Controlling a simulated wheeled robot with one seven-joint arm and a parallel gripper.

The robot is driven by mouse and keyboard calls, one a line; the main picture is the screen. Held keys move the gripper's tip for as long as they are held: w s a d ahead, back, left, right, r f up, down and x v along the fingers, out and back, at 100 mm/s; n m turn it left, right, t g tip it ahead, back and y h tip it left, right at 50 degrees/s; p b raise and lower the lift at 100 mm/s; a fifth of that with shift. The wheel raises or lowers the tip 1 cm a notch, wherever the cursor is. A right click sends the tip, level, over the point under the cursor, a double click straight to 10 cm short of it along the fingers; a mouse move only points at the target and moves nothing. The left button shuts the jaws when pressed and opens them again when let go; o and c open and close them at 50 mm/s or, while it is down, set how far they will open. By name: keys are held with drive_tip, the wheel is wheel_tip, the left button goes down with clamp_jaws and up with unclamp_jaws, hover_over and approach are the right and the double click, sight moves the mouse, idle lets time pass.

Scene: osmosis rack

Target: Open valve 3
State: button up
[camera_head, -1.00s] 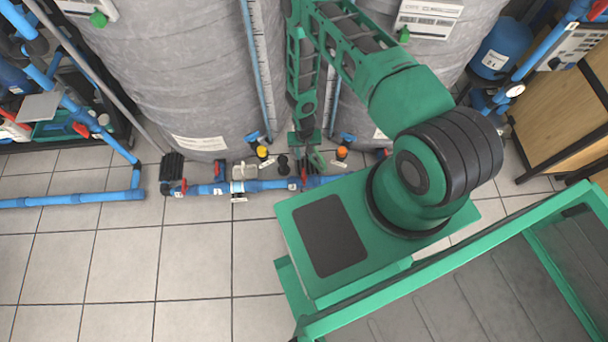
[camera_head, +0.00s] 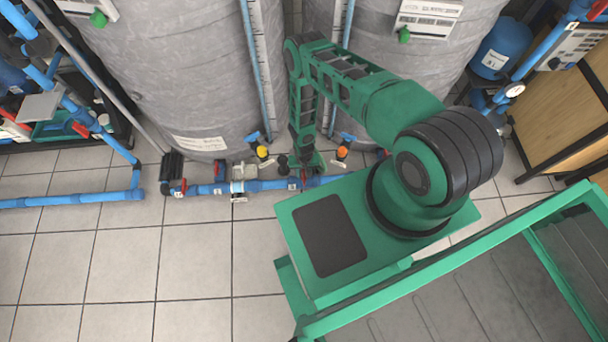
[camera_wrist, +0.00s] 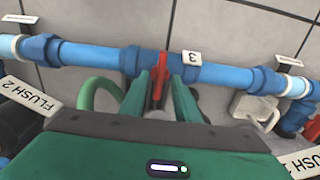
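Valve 3 has a red handle (camera_wrist: 159,78) on the blue floor pipe, beside a white tag marked 3 (camera_wrist: 192,58) in the wrist view. The handle points across the pipe, toward me. My gripper (camera_wrist: 162,84) is open, with one green finger on each side of the handle. A gap shows at least on the right side; contact on the left is hard to judge. In the head view my gripper (camera_head: 305,170) is low over the pipe, in front of the tanks, and partly hides the valve (camera_head: 303,180).
Two large grey tanks (camera_head: 190,80) stand close behind the pipe. Yellow (camera_head: 262,151) and orange (camera_head: 342,152) caps are near my gripper. Tiled floor (camera_head: 190,250) is clear at the front left.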

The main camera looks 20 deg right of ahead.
drive_tip(key=shift+f, duration=0.6)
clamp_jaws()
